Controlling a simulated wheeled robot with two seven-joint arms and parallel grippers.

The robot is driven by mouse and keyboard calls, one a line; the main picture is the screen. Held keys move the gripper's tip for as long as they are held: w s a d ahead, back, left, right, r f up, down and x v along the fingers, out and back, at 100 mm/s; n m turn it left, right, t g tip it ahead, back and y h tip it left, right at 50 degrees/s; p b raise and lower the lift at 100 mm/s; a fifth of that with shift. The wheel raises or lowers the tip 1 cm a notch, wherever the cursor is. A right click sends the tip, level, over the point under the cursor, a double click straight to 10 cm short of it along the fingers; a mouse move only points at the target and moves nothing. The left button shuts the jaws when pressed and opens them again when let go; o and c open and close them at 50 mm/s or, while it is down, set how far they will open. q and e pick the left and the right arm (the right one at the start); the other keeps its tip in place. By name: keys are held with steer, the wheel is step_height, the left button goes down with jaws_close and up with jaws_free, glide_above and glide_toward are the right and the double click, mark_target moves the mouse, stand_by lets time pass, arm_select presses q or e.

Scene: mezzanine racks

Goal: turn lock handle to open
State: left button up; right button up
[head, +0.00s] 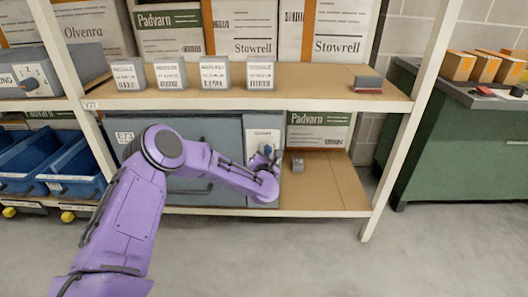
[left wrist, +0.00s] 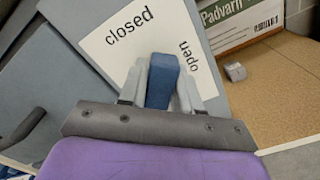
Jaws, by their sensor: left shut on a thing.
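The lock handle (left wrist: 162,82) is a blue lever on a grey cabinet (head: 205,135) on the lower shelf. It stands in front of a white label (left wrist: 140,40) with the words "closed" and "open". In the left wrist view the handle is between the two grey fingers of my left gripper (left wrist: 160,88), which is shut on it. The handle lies between the two words, with "open" just to its right. In the head view my purple left arm reaches to the cabinet's right side, and my left gripper (head: 270,160) hides most of the handle. My right gripper is not in view.
A small grey block (head: 297,165) lies on the lower shelf right of the cabinet, before a Padvarn box (head: 318,130). The upper shelf (head: 310,92) is just above my arm. The shelf's right post (head: 410,130) stands beside a green cabinet (head: 455,150).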

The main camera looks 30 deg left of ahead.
arm_select(q)
steer(key=m, duration=0.2)
steer(key=m+p, duration=0.1)
steer(key=m, duration=0.1)
steer(key=shift+d+f+m, duration=0.2)
steer(key=shift+m, duration=0.1)
steer(key=m, duration=0.3)
steer(key=m+p, duration=0.1)
steer(key=m, duration=0.1)
steer(key=shift+w+f, duration=0.1)
steer(key=shift+f, duration=0.25)
steer(key=shift+m, duration=0.3)
steer(key=o, duration=1)
steer(key=shift+c, duration=0.2)
steer(key=shift+s+d+r+p, duration=0.1)
steer(key=shift+s+d+p, duration=0.1)
steer(key=shift+s+p, duration=0.15)
steer(key=p+v, duration=0.1)
steer(key=v, duration=0.8)
steer(key=shift+s+d, duration=0.2)
steer(key=shift+s, duration=0.15)
